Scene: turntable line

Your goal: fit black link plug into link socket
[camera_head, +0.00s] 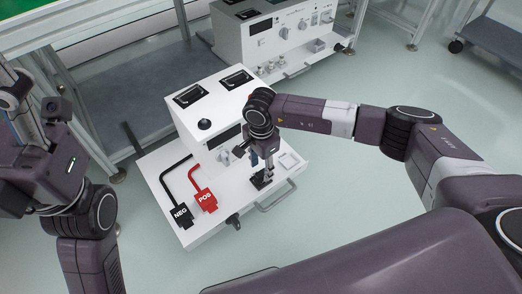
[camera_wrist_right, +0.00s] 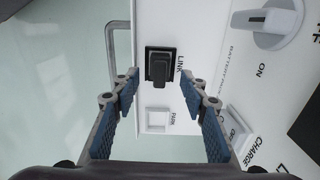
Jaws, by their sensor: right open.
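The black link plug (camera_wrist_right: 158,70) stands as a raised block on the black link socket (camera_wrist_right: 152,52), beside the printed word LINK, in the right wrist view. I cannot tell how deep it sits. My right gripper (camera_wrist_right: 161,82) is open, with its blue-padded fingers apart on either side of the plug's near end and no visible contact. In the head view my right gripper (camera_head: 260,174) points down over the front right of the white unit, with the black socket (camera_head: 261,181) just below it. My left arm is at the left edge; its fingers are unclear.
A white PARK recess (camera_wrist_right: 157,119) looks empty. A grey handle (camera_wrist_right: 113,45) borders the panel. The NEG connector (camera_head: 180,214) and red POS connector (camera_head: 206,201) lie on the unit's shelf (camera_head: 222,216). A second white unit (camera_head: 275,38) stands behind.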

